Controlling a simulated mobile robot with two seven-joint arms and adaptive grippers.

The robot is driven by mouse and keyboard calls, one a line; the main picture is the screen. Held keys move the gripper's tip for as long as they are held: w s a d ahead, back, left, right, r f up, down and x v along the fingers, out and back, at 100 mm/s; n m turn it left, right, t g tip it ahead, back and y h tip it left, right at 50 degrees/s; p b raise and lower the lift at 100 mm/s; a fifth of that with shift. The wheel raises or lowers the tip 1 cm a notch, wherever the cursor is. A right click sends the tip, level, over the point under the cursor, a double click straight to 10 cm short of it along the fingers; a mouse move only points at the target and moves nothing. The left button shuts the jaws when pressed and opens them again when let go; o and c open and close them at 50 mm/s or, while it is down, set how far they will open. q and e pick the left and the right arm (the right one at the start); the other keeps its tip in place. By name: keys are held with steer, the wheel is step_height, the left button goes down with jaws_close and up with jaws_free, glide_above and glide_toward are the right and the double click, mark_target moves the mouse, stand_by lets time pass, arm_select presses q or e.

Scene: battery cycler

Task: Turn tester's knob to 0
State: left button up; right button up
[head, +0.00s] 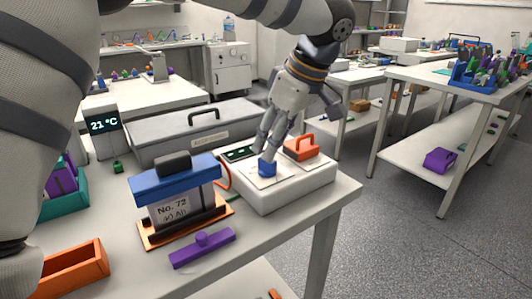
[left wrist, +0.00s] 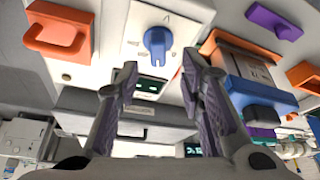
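The tester (head: 290,190) is a white box near the table's right corner. Its blue knob (head: 266,169) sits on a white dial plate, and it also shows in the left wrist view (left wrist: 157,42). The dial marks are too small to read, so I cannot tell the knob's setting. My left gripper (head: 266,150) points down over the knob. In the left wrist view its fingers (left wrist: 160,76) are apart, with nothing between them, and the knob shows just beyond the tips. Whether a finger touches it I cannot tell. My right gripper is not in view.
An orange handle (head: 301,147) and a small dark display (head: 239,153) are on the tester beside the knob. A blue-topped holder (head: 175,184) labelled No. 72 stands left of it. A purple piece (head: 202,248) lies in front. A grey case (head: 195,132) is behind.

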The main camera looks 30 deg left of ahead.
mark_target(267, 166)
arm_select(q)
steer(key=shift+x, duration=2.3)
steer(key=shift+w, duration=0.1)
jaws_close()
